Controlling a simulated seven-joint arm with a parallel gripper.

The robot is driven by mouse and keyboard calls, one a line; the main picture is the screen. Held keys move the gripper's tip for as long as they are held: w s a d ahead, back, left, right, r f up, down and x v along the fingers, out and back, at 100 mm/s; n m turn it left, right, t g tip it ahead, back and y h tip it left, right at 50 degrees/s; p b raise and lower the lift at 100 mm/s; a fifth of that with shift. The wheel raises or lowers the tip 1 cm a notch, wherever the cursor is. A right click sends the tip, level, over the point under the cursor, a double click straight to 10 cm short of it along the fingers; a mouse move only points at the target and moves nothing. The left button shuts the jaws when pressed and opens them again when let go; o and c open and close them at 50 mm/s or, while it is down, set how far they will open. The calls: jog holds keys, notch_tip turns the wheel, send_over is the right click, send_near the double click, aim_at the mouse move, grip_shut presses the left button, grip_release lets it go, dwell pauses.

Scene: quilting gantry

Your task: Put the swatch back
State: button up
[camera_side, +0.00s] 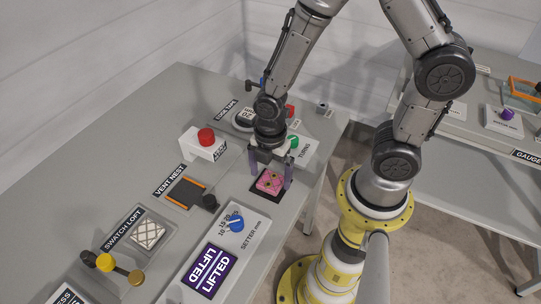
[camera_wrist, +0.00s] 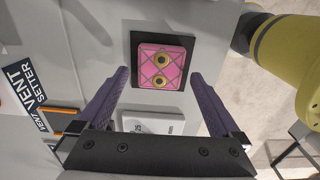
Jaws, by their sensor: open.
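A pink swatch (camera_side: 269,182) with a dark diamond lattice lies on a black square pad (camera_side: 261,194). In the wrist view the pink swatch (camera_wrist: 176,72) shows two brass-coloured eyelets, and the black pad (camera_wrist: 147,38) frames it. My gripper (camera_side: 270,178) points down there with purple fingers apart and nothing between them that I can see gripped. In the wrist view the gripper (camera_wrist: 160,76) has its fingertips to either side of the swatch's near edge; their exact height over it is unclear. A pale lattice-patterned piece (camera_side: 148,234) lies in the tray labelled SWATCH LOFT (camera_side: 165,246).
The setter box (camera_side: 256,226) with a blue knob and a purple LIFTED sign (camera_side: 211,271) stands in front of the pad. The vent nest (camera_side: 186,193), a box with a red button (camera_side: 206,137) and a green button (camera_side: 292,142) are nearby. Bare table lies at left.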

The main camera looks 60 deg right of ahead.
notch_tip(320, 180, up, 11)
notch_tip(320, 180, up, 8)
jog(key=m+t, duration=0.3)
jog(key=m, duration=0.5)
send_over(271, 181)
jog(key=s+d, duration=0.2)
jog(key=s, duration=0.1)
jog(key=s+d+r+m+t, duration=0.2)
jog(key=s+r+m, duration=0.2)
jog(key=m, duration=0.6)
jog(key=shift+s+r+t, duration=0.3)
jog(key=shift+s+r, duration=0.1)
jog(key=shift+s, duration=0.1)
jog(key=shift+d, duration=0.1)
